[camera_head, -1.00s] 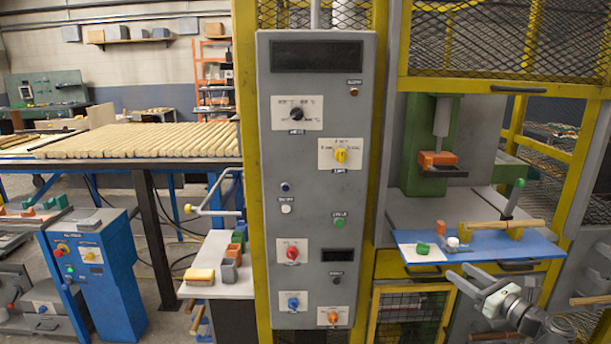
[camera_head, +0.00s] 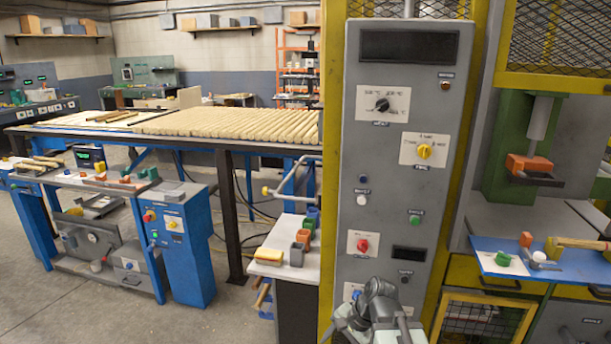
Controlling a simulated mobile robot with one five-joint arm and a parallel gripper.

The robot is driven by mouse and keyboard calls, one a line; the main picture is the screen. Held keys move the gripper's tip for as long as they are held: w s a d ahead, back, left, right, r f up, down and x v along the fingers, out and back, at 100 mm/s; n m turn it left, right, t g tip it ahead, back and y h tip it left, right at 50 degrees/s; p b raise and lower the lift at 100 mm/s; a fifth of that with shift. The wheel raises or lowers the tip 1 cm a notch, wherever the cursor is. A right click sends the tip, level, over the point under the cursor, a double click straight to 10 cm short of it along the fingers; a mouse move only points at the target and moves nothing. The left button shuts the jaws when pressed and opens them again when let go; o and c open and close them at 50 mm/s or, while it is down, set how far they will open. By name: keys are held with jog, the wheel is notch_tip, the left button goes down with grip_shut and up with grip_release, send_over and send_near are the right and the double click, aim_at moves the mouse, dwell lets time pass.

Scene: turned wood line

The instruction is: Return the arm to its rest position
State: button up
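My arm is folded low at the bottom centre of the head view, in front of the grey control panel (camera_head: 405,170). Its grey joints and pale end parts overlap the lower panel. My gripper (camera_head: 352,322) appears among these parts, partly cut off by the bottom edge. Its fingers cannot be made out clearly, and no held object shows.
A blue shelf (camera_head: 490,262) with small blocks stands at the right, below a green press (camera_head: 505,150). A white side table (camera_head: 270,268) with coloured blocks is left of the panel. Open floor (camera_head: 90,310) lies at the lower left.

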jog(key=s+d+f+n+g+h, duration=0.1)
jog(key=s+d+f+n+h, duration=0.15)
jog(key=d+n+h, duration=0.45)
notch_tip(320, 180, up, 14)
jog(key=d+n+y+p, duration=0.1)
jog(key=y+p, duration=0.1)
jog(key=p, duration=1.2)
jog(key=shift+d+r, duration=0.25)
jog(key=shift+d, duration=0.05)
jog(key=shift+s, duration=0.1)
